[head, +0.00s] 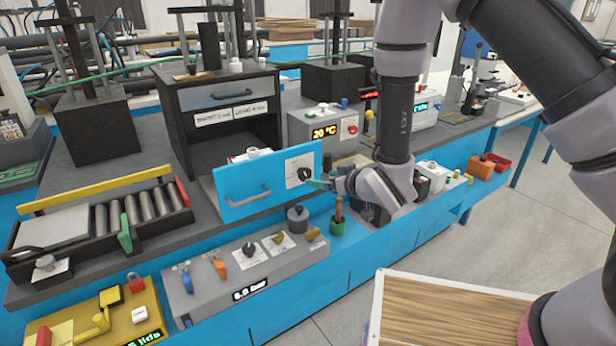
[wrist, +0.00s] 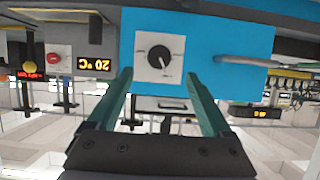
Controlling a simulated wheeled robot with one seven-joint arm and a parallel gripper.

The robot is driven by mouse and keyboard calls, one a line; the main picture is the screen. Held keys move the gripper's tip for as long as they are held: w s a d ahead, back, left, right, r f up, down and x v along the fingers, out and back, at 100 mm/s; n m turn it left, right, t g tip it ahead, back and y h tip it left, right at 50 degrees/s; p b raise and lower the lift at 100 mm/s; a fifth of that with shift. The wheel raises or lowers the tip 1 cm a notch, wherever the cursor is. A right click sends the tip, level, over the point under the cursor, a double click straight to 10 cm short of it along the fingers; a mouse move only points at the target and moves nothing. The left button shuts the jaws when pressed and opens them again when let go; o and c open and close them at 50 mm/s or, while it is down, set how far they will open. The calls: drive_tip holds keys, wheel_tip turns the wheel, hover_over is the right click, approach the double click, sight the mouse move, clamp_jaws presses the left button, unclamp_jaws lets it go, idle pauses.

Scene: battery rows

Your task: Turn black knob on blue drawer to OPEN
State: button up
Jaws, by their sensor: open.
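The blue drawer (head: 240,190) is pulled partly out of the dark cabinet, with a bar handle (head: 244,197) on its front. The black knob (head: 304,173) is on a white plate (head: 293,163) at the right of that front. In the wrist view, which is upside down, the knob (wrist: 159,56) is round, with a pale mark toward the picture's lower right; its lettering is too small to read. My gripper (head: 322,183) is close in front of the knob. Its green fingers (wrist: 159,76) are open and empty, apart from the knob, with their tips spread wider than it.
A grey panel (head: 205,295) with several small knobs and switches lies in front and below. A temperature box (head: 322,130) reading 20 °C stands behind. A roller tray (head: 100,225) is at the left.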

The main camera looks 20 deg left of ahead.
sight(306, 176)
drive_tip(key=x, duration=0.9)
drive_tip(key=shift+r, duration=0.1)
clamp_jaws()
drive_tip(key=n+t, duration=0.1)
drive_tip(key=n, duration=0.1)
drive_tip(key=n+t+h, duration=0.1)
drive_tip(key=n, duration=0.1)
drive_tip(key=shift+s+t+h, duration=0.1)
drive_tip(key=shift+t+h, duration=0.2)
drive_tip(key=shift+t, duration=0.1)
drive_tip(key=n+t, duration=0.2)
drive_tip(key=n, duration=0.2)
drive_tip(key=shift+a+h, duration=0.1)
drive_tip(key=shift+h, duration=0.3)
drive_tip(key=shift+n, duration=0.3)
